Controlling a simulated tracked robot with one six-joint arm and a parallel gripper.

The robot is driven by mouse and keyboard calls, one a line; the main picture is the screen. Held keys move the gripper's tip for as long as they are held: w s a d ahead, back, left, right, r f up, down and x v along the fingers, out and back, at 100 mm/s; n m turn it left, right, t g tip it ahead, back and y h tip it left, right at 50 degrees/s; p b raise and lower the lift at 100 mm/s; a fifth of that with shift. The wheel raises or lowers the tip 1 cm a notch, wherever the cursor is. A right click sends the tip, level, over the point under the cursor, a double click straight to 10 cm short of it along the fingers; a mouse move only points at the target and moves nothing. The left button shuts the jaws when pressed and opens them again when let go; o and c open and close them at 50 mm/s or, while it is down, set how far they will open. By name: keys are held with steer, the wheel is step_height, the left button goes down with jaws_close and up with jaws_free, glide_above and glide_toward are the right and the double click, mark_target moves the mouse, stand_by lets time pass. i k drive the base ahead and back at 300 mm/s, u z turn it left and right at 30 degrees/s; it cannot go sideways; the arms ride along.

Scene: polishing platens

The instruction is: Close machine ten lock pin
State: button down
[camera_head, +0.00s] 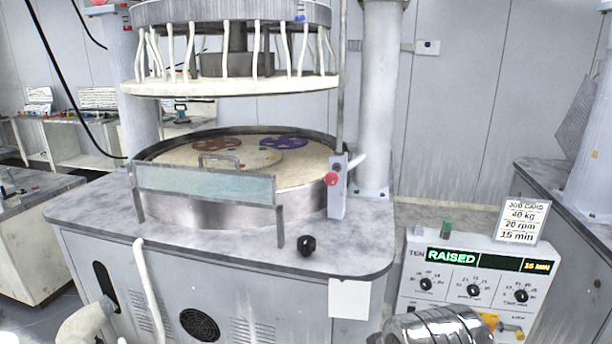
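The machine marked TEN has a control box (470,283) at the lower right, with a green display reading RAISED. A red knob (331,179) sits on a grey upright bracket (338,200) at the right side of the round platen (300,170). I cannot tell for sure which of these is the lock pin, or whether it is closed. The upper head (230,86) hangs raised above the platen, clear of it. No gripper fingers can be made out in the view.
A clear guard (205,184) stands at the platen's front. A black knob (306,245) sits on the machine's grey top. A shiny ridged metal part (437,327) at the bottom edge partly covers the control box. A job card (522,220) stands on the box. Another bench (560,195) is at right.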

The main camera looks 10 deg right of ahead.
mark_target(331, 178)
steer(key=u, duration=0.25)
steer(key=i, duration=1.2)
steer(key=z, duration=0.3)
